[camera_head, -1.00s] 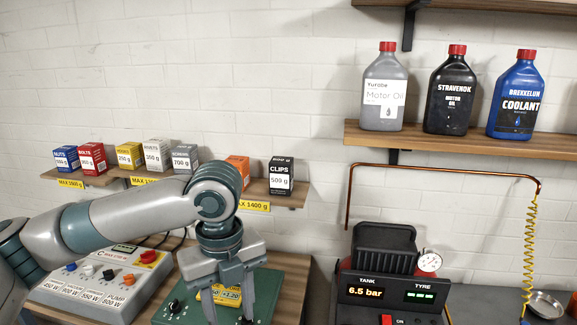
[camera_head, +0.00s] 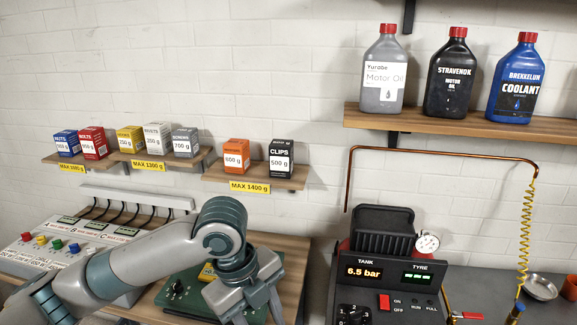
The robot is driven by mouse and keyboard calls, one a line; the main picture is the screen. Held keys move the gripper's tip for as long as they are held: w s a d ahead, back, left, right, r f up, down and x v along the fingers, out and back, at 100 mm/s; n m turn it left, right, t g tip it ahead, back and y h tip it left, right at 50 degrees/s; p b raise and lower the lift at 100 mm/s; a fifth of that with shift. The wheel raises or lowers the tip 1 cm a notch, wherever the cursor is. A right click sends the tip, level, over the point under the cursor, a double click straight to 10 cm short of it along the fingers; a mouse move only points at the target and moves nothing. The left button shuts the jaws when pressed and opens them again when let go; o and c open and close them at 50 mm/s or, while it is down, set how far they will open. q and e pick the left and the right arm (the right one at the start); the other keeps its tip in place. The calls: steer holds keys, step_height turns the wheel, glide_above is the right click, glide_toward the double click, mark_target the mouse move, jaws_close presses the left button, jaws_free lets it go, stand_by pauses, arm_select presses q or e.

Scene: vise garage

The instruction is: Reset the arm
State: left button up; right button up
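My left arm comes in from the left, low in the head view. Its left gripper (camera_head: 256,314) points down over the green device (camera_head: 178,293) on the wooden bench. The fingers run out of the bottom edge, so their tips are hidden. They look somewhat apart, but I cannot see whether anything is between them. My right arm and gripper are not in view.
Small boxes, such as the orange box (camera_head: 236,153) and black clips box (camera_head: 281,158), stand on low wall shelves. Three bottles stand on the upper shelf (camera_head: 460,123). A tank gauge unit (camera_head: 380,270) is at right, a control panel (camera_head: 70,250) at left.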

arm_select(q)
steer(key=s+d+f+n+t+h, duration=0.1)
steer(key=s+f+n+t+h, duration=0.15)
steer(key=f+n, duration=0.5)
steer(key=s+d+f+n+t+h, duration=0.1)
steer(key=s+f+n+h, duration=0.1)
steer(key=s+f+n, duration=0.35)
steer(key=s+a+f+n+y, duration=0.3)
steer(key=s+a+f+n, duration=0.3)
steer(key=s+a+f, duration=0.3)
steer(key=s+a+f+n+y, duration=0.4)
steer(key=s+a+f+n, duration=0.25)
steer(key=a, duration=0.45)
step_height(320, 180, down, 28)
steer(key=g, duration=0.2)
steer(key=s+a+f, duration=0.3)
steer(key=s+f, duration=1.5)
steer(key=s, duration=0.1)
steer(key=shift+g+b, duration=0.35)
stand_by(1.1)
